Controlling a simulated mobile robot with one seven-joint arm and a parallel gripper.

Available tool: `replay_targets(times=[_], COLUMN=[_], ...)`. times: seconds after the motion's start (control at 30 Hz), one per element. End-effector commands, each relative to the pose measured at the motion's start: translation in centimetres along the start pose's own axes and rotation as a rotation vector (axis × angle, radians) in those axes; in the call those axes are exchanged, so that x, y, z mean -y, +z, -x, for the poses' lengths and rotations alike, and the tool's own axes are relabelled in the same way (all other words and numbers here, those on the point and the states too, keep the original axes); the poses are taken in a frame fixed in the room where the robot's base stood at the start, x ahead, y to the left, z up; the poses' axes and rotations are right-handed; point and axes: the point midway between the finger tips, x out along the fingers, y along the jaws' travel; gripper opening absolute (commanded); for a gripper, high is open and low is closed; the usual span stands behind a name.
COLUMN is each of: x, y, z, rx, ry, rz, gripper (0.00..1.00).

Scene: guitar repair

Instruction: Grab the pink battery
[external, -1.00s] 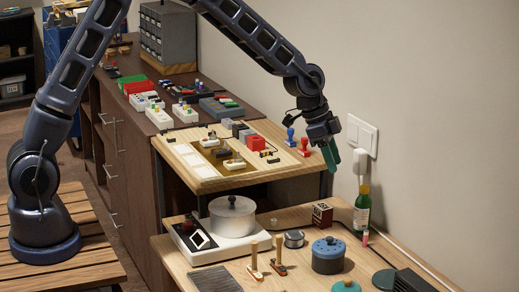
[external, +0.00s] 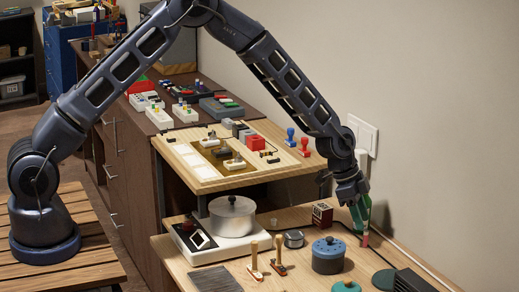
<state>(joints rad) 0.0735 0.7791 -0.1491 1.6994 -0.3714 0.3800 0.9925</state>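A small pink cylinder (external: 365,239), which looks like the pink battery, stands upright on the lower wooden table near the wall. My gripper (external: 362,224) points down just above it, with its green finger close to the cylinder's top. I cannot tell whether they touch. The fingers overlap in this view, so their opening is hidden.
A dark red box (external: 322,215) stands to the left of my gripper, and a blue-lidded pot (external: 328,256) stands in front. A dark ridged block (external: 413,282) lies at the front right. The wall with a switch plate (external: 362,136) is close behind.

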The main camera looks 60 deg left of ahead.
Motion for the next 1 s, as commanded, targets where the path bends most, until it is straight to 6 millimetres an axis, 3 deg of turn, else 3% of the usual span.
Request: replay_targets(times=[0.27,0.5,0.8,1.0], x=[0.0,-0.1,-0.1,-0.1], y=[0.1,0.1,0.1,0.1], z=[-1.9,-5.1,-5.8,-5.8], rx=[0.002,0.001,0.000,0.000], ry=[0.000,0.000,-0.001,-0.001], rz=[-0.001,0.000,0.000,0.000], gripper=[0.38,0.38,0.38,0.01])
